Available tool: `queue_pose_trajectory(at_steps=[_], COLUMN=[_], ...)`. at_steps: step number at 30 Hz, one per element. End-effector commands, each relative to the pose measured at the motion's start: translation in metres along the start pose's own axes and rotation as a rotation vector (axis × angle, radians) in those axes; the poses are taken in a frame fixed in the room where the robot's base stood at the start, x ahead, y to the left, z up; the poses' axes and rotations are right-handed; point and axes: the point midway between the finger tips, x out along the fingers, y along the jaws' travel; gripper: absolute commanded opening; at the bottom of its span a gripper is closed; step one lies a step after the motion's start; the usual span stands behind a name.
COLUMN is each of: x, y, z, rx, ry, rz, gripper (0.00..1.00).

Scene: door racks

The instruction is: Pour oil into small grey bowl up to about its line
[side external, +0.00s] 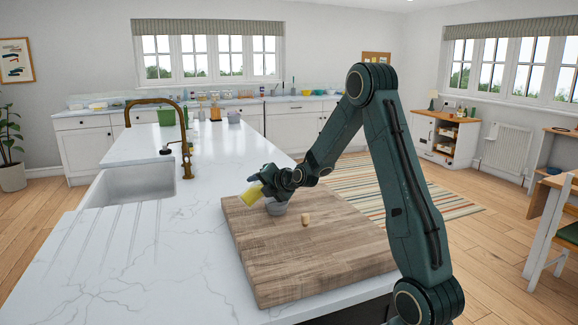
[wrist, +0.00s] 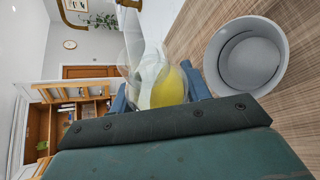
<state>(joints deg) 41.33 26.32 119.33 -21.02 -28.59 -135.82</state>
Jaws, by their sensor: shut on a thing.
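My gripper (side external: 266,184) is shut on a clear bottle of yellow oil (side external: 250,195) and holds it tilted above the wooden board. In the wrist view the bottle (wrist: 166,88) sits between the fingers, with yellow oil in its body. The small grey bowl (side external: 277,209) stands upright on the board, just below and beside my gripper. In the wrist view the bowl (wrist: 247,60) lies right of the bottle, apart from it. A dark curved line shows on its inner wall. I see no yellow oil in the bowl and no clear stream.
A small cork (side external: 306,219) stands on the wooden board (side external: 300,262), right of the bowl. The sink (side external: 130,186) and brass tap (side external: 185,140) are to the left. A green container (side external: 166,117) stands farther back. The board's front is clear.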

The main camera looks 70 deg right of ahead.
Motion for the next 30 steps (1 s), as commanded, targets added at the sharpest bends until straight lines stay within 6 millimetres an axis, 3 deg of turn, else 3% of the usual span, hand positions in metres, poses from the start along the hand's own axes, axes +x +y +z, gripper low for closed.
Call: queue_pose_trajectory(at_steps=[30], x=[-0.0008], y=[0.0044], z=[0.0004], rx=[0.055], ry=[0.014], rz=[0.025], gripper=[0.15])
